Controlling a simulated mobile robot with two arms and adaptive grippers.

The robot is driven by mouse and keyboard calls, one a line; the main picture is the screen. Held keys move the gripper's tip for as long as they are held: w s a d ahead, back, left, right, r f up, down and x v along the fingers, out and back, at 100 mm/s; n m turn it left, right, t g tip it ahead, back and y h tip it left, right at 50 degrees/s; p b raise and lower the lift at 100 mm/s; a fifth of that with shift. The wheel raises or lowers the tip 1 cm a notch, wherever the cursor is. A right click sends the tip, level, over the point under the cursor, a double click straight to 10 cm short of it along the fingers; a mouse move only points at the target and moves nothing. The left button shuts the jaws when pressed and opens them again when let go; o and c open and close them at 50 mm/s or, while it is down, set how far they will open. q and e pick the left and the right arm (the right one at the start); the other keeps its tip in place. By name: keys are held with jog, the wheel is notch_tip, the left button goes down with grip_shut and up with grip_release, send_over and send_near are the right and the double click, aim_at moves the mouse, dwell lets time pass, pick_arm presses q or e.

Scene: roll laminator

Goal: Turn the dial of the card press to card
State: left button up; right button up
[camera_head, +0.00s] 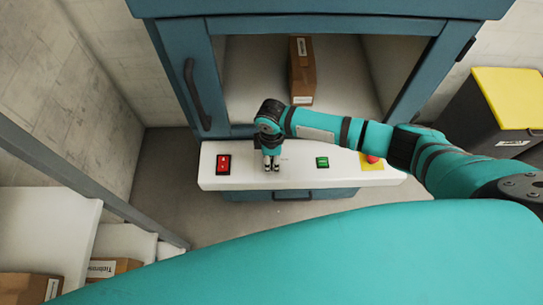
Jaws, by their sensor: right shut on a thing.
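The card press is a large blue machine (180,75) with a white control panel (230,178) along its front. My right gripper (271,166) points down at the panel, between a red switch and a green one. It is shut on the dial, which the fingers and wrist hide almost wholly. Some faint marks show on the panel just right of the fingers, too small to read. My left gripper is not in view.
The panel carries a red switch (223,164), a green switch (322,162) and a red stop button (373,158) on yellow. A brown box (302,75) lies in the open bay. Shelves with boxes stand at lower left, a yellow-lidded bin (508,98) at right.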

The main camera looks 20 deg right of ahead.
aim_at(272, 160)
dwell(0.5)
jog(key=o, duration=1.2)
jog(key=shift+c, duration=0.2)
jog(key=shift+r, duration=0.1)
notch_tip(272, 160, up, 12)
